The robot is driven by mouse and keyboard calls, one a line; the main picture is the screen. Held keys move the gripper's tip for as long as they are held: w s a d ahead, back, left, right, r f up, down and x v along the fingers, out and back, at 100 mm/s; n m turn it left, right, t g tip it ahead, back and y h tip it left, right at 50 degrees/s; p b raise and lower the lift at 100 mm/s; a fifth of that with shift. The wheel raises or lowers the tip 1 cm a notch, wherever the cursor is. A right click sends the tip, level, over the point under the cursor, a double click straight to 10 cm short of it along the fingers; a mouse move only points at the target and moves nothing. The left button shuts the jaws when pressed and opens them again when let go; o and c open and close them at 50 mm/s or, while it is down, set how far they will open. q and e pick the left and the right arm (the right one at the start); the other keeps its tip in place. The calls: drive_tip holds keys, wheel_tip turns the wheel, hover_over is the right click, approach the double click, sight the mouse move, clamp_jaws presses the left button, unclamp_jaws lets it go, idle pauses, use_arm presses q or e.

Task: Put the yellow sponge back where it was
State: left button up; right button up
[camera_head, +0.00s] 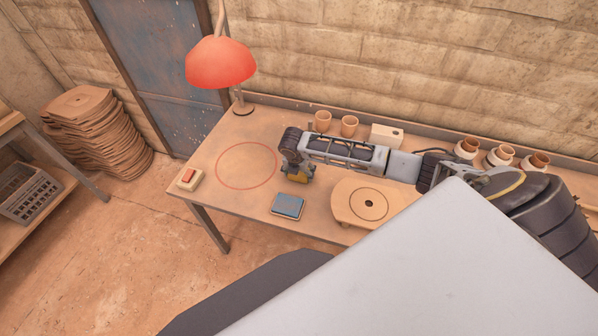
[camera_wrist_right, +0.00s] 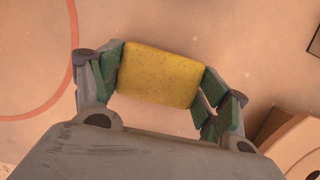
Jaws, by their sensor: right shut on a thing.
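The yellow sponge (camera_wrist_right: 160,75) sits between the green-padded fingers of my right gripper (camera_wrist_right: 160,85) in the right wrist view. The gripper is shut on it. In the head view, my right gripper (camera_head: 298,172) points down over the table (camera_head: 225,195), just right of a red circle (camera_head: 247,166) drawn on the tabletop. A small part of the sponge shows under it (camera_head: 297,178). I cannot tell whether the sponge touches the table. My left gripper is not in view.
A blue sponge-like block on a dark tray (camera_head: 288,206) lies in front of the gripper. The circle's inside is clear.

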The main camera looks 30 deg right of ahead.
drive_tip(key=o, duration=1.1)
drive_tip(key=shift+v, duration=6.1)
drive_tip(key=shift+s+f, duration=0.1)
